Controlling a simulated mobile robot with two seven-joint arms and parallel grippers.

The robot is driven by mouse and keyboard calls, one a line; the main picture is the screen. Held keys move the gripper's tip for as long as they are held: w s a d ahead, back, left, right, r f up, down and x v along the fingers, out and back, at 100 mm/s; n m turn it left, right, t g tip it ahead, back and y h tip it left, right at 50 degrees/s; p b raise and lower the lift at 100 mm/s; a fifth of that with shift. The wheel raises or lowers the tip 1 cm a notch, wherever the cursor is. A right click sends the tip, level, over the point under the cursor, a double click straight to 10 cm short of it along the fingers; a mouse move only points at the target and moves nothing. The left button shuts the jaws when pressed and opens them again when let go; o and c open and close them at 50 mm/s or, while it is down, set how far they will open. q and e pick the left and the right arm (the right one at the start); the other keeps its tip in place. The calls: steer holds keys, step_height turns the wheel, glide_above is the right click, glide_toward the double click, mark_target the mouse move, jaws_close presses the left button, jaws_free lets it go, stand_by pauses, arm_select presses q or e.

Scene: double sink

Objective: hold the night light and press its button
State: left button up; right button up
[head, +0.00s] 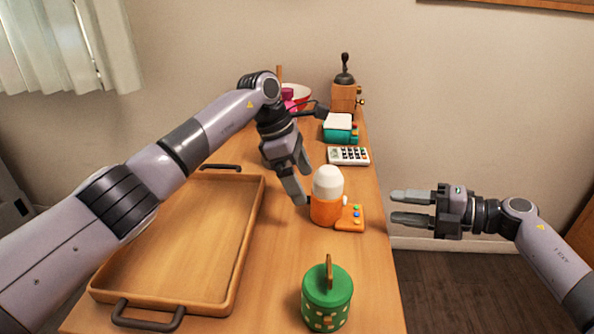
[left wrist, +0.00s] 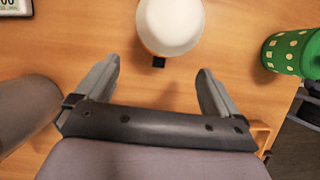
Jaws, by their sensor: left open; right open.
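The night light (head: 328,196) stands upright on the table, with an orange body and a white domed top. An orange base part (head: 350,217) with several small coloured buttons sits at its right side. In the left wrist view the white dome (left wrist: 170,25) shows just beyond the fingertips, and the buttons are hidden there. My left gripper (head: 302,184) is open and empty, pointing down just left of the night light; its fingers also show in the left wrist view (left wrist: 158,78). My right gripper (head: 395,207) is open and empty, off the table's right edge, pointing left towards the night light.
A wooden tray (head: 256,218) with dark handles lies at left. A green dotted canister (head: 327,300) stands in front. Behind are a calculator (head: 348,155), a teal and white device (head: 340,127) and a coffee grinder (head: 345,96). The table's right edge is close to the night light.

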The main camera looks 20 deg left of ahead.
mark_target(310, 198)
arm_select(q)
steer(key=x, duration=0.5)
steer(key=shift+d+f, duration=0.1)
steer(key=shift+f, duration=0.3)
steer(key=c, duration=1.2)
arm_select(e)
jaws_close()
stand_by(0.7)
